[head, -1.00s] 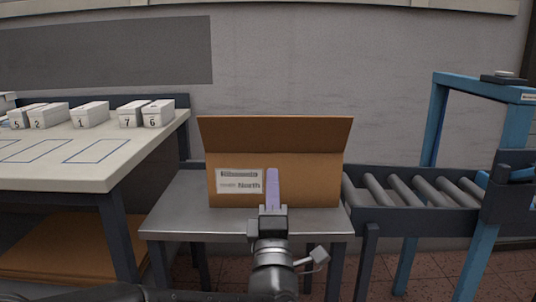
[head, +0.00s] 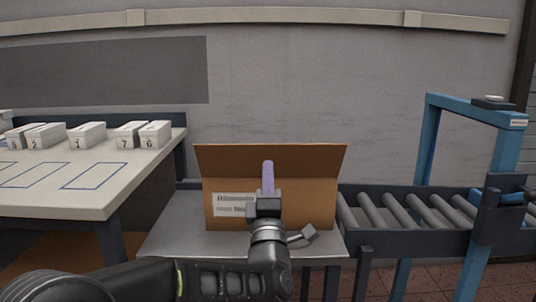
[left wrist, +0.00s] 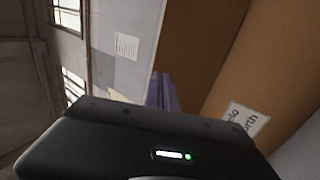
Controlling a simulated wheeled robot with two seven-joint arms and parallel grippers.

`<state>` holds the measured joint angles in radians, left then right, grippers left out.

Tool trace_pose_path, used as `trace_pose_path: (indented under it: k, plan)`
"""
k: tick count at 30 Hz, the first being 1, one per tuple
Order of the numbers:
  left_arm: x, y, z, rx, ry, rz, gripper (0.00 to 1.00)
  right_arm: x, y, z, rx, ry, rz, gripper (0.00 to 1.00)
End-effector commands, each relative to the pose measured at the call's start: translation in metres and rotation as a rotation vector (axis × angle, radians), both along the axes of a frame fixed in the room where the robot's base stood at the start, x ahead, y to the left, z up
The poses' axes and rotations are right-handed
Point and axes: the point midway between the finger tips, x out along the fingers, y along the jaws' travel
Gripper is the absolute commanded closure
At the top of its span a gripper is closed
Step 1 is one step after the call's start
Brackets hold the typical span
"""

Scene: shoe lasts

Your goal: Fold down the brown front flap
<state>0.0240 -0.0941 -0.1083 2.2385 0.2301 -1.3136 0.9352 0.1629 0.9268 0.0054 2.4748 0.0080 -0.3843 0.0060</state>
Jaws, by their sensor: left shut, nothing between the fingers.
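A brown cardboard box (head: 225,222) with a white label stands on a metal table in the head view. Its darker brown front flap (head: 225,160) stands up along the top and flares wider than the box. My left gripper (head: 268,168) is shut and empty, with pale purple fingers pointing up in front of the box. The fingertips overlap the flap in the picture; whether they touch it I cannot tell. In the left wrist view the purple fingers (left wrist: 165,95) show beside a dark brown panel, with the labelled box face (left wrist: 265,70) to the right. My right gripper is out of view.
The metal table (head: 170,235) has bare space left of the box. A white-topped workbench (head: 110,200) with several numbered white boxes stands at left. A roller conveyor (head: 400,212) and blue frame (head: 428,140) stand at right.

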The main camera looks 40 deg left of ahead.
Motion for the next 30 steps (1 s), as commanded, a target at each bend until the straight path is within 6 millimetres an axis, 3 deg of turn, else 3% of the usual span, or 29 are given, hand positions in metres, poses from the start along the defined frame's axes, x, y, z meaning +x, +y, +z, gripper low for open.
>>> trace_pose_path:
  k: [9,23,30]
  plan:
    - [0.027,0.021,0.019,0.0,0.0,0.0,1.0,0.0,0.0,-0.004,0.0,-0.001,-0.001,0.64]
    - [0.03,0.022,0.022,-0.001,0.003,-0.001,1.0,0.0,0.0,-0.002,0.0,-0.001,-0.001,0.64]
    - [0.032,0.024,0.029,-0.026,0.031,-0.001,1.0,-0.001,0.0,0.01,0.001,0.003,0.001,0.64]
